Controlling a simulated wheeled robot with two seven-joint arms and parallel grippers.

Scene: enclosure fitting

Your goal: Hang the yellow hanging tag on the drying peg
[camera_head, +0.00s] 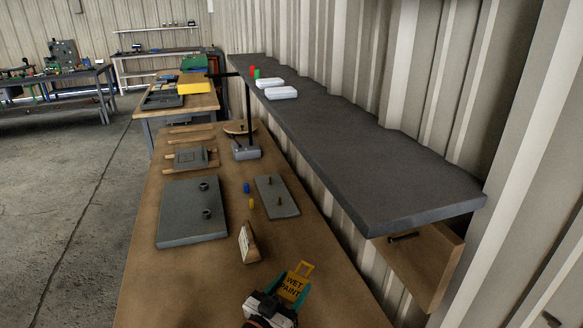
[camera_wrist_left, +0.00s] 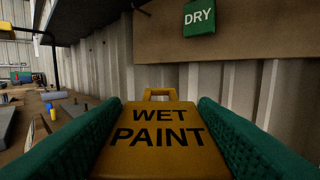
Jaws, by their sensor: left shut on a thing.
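The yellow hanging tag (camera_head: 293,284) reads "WET PAINT" and has a loop handle at its top. My left gripper (camera_head: 289,289) is shut on it, and the tag stands between the teal fingers in the left wrist view (camera_wrist_left: 160,140), its loop free. A dark peg (camera_head: 404,237) sticks out from a wooden board (camera_head: 425,262) under the right end of the grey shelf. In the left wrist view the board carries a green "DRY" sign (camera_wrist_left: 199,17), and a dark peg tip (camera_wrist_left: 141,6) shows at the top edge. The tag is below and apart from the peg. My right gripper is not in view.
The grey shelf (camera_head: 360,150) overhangs the bench's right side along the corrugated wall. On the wooden bench (camera_head: 190,280) are a grey plate (camera_head: 185,225), a smaller plate (camera_head: 277,197), a small wooden stand (camera_head: 248,243) and a black post (camera_head: 248,115).

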